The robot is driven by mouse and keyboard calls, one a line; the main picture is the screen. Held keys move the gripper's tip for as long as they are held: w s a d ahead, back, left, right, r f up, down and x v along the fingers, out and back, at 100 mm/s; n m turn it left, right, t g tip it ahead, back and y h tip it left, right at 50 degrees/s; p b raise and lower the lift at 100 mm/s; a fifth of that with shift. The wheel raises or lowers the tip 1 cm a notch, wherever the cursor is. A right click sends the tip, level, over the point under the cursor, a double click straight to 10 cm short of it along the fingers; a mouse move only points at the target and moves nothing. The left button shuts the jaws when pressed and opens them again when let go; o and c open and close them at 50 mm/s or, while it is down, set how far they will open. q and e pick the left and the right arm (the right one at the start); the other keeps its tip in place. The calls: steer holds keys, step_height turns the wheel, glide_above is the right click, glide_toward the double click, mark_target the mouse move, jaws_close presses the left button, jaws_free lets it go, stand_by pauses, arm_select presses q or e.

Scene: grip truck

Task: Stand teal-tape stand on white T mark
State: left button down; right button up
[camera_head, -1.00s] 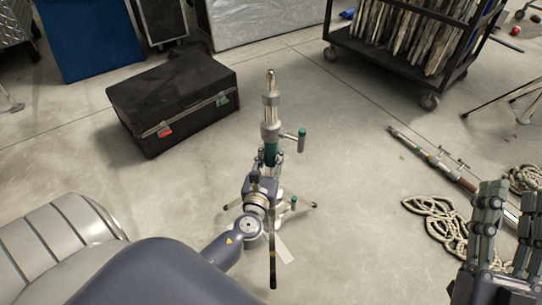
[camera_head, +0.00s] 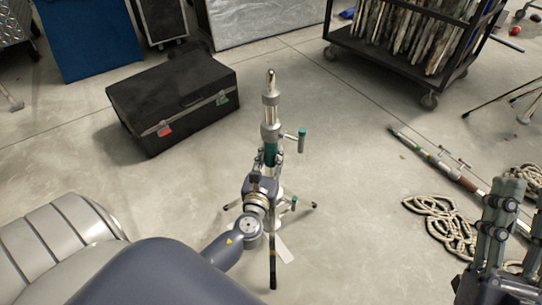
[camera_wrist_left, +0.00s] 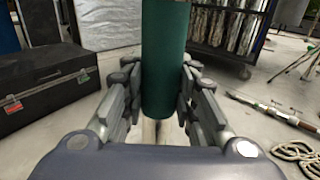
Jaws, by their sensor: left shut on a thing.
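The stand with teal tape (camera_head: 271,152) is upright in the middle of the head view, its legs spread near the floor. My left gripper (camera_head: 268,172) is shut around its teal-wrapped column. In the left wrist view the teal column (camera_wrist_left: 165,60) stands between the two fingers. A white strip of the T mark (camera_head: 284,249) shows on the floor beside the stand's base; the rest is hidden by the stand and my arm. I cannot tell whether the feet touch the floor. My right gripper (camera_head: 522,232) is at the lower right, its fingers apart, partly out of frame.
A black case (camera_head: 175,100) lies left of the stand. A dark cart with panels (camera_head: 400,45) stands at the back right. A long pole (camera_head: 440,165) and coiled rope (camera_head: 437,220) lie on the floor to the right. Floor between stand and pole is clear.

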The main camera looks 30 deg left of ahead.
arm_select(q)
steer(key=shift+w+r, duration=0.1)
steer(key=shift+r, duration=0.35)
arm_select(e)
steer(key=shift+w, duration=0.15)
steer(key=shift+w+f+g, duration=0.4)
steer(key=shift+f+g, duration=0.1)
steer(key=shift+f, duration=0.2)
steer(key=shift+f, duration=0.1)
steer(key=shift+w+a, duration=0.1)
steer(key=shift+w, duration=0.05)
steer(key=shift+w, duration=0.15)
stand_by(0.6)
arm_select(q)
steer(key=shift+f, duration=0.15)
arm_select(e)
steer(key=shift+s+r, duration=0.35)
steer(key=shift+s, duration=0.15)
steer(key=shift+s+r+t, duration=0.2)
steer(key=shift+t, duration=0.1)
